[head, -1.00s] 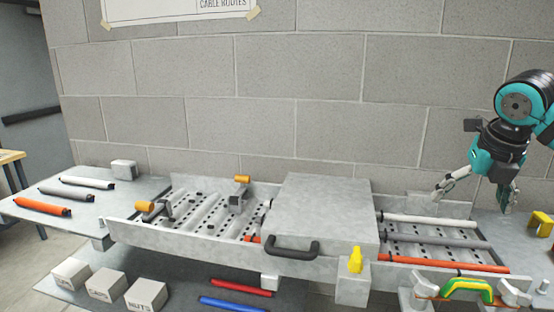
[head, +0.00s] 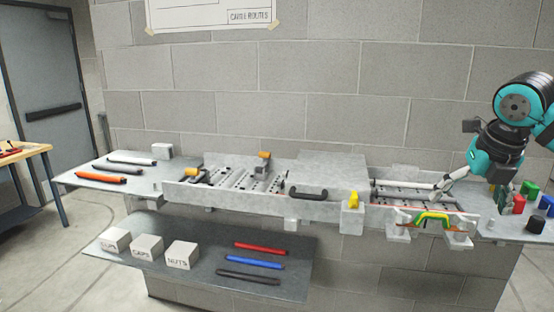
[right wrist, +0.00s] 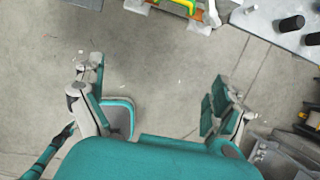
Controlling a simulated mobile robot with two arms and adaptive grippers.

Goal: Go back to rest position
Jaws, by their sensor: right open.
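My right gripper (head: 468,190) hangs from the teal and black arm at the right of the head view, in front of the right end of the work unit. Its fingers are spread. The right wrist view shows the open fingers (right wrist: 157,82) with only grey floor between them, so it holds nothing. My left gripper is in neither view.
The grey work unit (head: 240,203) has a handled cover (head: 335,170) and a yellow-green arched piece (head: 432,217) at its front right. Below is a shelf (head: 210,284) with labelled boxes and rods. A workbench (head: 35,152) stands far left. Floor (right wrist: 150,40) is clear beneath the right gripper.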

